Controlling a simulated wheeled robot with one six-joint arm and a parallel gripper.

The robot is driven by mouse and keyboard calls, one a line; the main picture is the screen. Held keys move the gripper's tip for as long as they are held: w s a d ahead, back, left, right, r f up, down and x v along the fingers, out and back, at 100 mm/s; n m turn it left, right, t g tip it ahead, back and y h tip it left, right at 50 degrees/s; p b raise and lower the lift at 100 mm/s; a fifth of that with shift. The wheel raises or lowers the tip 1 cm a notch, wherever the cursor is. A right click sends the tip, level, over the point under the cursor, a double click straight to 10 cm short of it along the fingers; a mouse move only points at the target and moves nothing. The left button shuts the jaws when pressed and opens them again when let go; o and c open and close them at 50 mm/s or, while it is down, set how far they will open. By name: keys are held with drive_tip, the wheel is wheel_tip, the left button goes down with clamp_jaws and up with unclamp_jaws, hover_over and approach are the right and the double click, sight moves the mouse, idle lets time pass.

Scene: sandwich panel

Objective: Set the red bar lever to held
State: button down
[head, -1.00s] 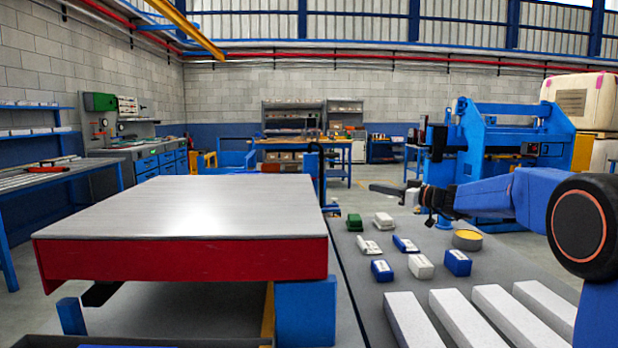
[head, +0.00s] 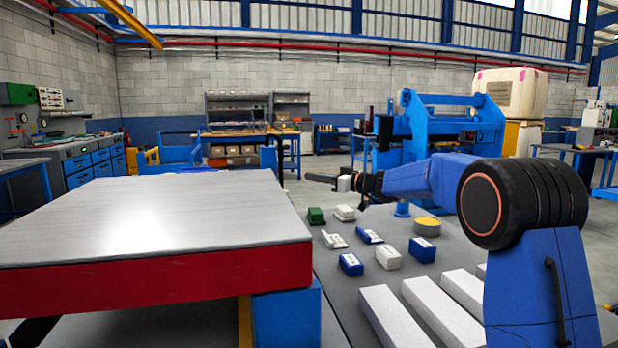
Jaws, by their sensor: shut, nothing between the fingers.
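I cannot make out a red bar lever for certain in the head view. My gripper (head: 320,178) is at the end of my blue arm, right of the middle, pointing left. It is small in the picture and looks shut and empty. It is raised above the far end of a grey surface with small blocks, apart from everything around it.
A large metal-topped table with a red side (head: 160,282) fills the left front. The grey surface (head: 335,290) beside it bears white bars (head: 395,315) and several small blocks. A blue machine (head: 440,125) stands behind my arm. Benches line the back and left.

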sight(278, 171)
drive_tip(key=x, duration=1.1)
drive_tip(key=shift+w+a, duration=0.2)
drive_tip(key=shift+a, duration=0.1)
